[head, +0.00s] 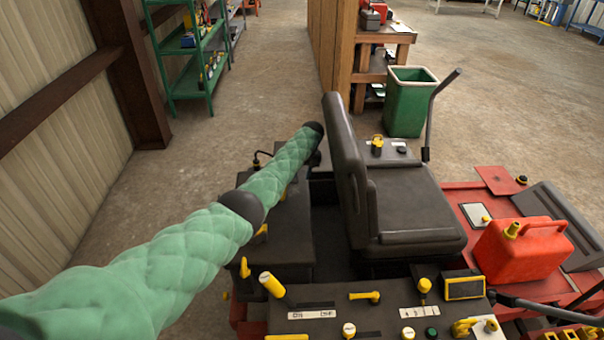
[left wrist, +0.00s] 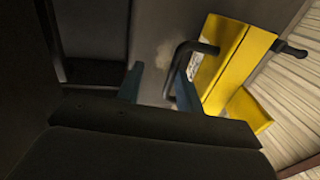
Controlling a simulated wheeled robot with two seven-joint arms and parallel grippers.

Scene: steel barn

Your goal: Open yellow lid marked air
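In the left wrist view a yellow panel (left wrist: 238,62), probably the lid, stands at the right with a bent black handle (left wrist: 184,58) at its left edge. A small pale label shows by the handle, too small to read. The blue-grey fingers of my left gripper (left wrist: 158,86) are apart, with the right finger close to the handle. I cannot tell whether they touch. In the head view my left arm in its green sleeve reaches forward to the seat's left side; its gripper is hidden past the dark wrist end. I cannot pick out the lid there. My right gripper is not visible.
A black seat (head: 409,205) stands close to the right of my left forearm. A control panel (head: 330,320) with yellow knobs and levers lies in front. A red fuel can (head: 524,249) sits at the right. A green bin (head: 408,103) stands behind. Open floor lies at the left.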

